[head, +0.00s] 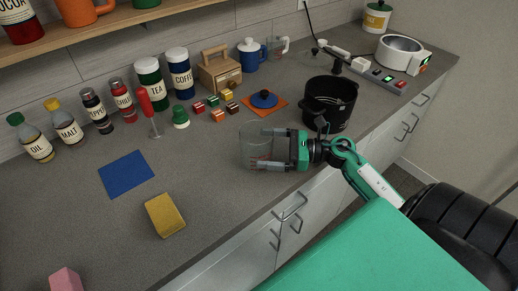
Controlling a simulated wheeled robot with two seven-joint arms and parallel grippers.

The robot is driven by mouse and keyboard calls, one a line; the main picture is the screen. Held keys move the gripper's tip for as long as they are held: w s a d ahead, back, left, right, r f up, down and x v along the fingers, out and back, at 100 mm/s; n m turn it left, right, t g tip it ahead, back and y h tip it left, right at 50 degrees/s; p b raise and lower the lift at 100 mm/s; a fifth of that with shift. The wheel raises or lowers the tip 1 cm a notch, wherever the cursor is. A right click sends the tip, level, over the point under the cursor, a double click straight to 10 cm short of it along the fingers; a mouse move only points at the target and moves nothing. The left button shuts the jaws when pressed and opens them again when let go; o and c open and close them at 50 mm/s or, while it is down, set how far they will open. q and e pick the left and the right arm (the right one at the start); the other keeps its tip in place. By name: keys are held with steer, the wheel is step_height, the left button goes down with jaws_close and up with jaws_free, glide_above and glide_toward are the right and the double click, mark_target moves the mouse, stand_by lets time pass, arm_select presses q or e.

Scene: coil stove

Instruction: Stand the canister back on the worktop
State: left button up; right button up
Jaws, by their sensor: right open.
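A white canister (376,17) with a yellow label stands upright at the far right. A COCOA container (20,24) is on the shelf. My right gripper (250,149) is open near the worktop's front edge, fingers pointing left. My left gripper is out of view.
A black pot (329,102) stands just behind my right gripper. Small coloured blocks (217,115) and a blue lid on an orange mat (264,101) lie behind it. A yellow sponge (165,215) and blue mat (126,173) lie left. The worktop between sponge and gripper is clear.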

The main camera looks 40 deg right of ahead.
steer(key=b+v, duration=0.2)
steer(key=v, duration=0.6)
steer(key=shift+f, duration=0.2)
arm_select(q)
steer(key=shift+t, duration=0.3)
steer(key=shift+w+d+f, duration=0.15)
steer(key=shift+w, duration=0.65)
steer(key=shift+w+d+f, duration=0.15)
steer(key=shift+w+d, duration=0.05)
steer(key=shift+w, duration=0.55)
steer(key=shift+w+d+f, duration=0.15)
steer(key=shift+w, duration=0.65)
arm_select(e)
steer(key=shift+s+d+r, duration=0.15)
steer(key=shift+s+d, duration=0.15)
steer(key=shift+d, duration=0.15)
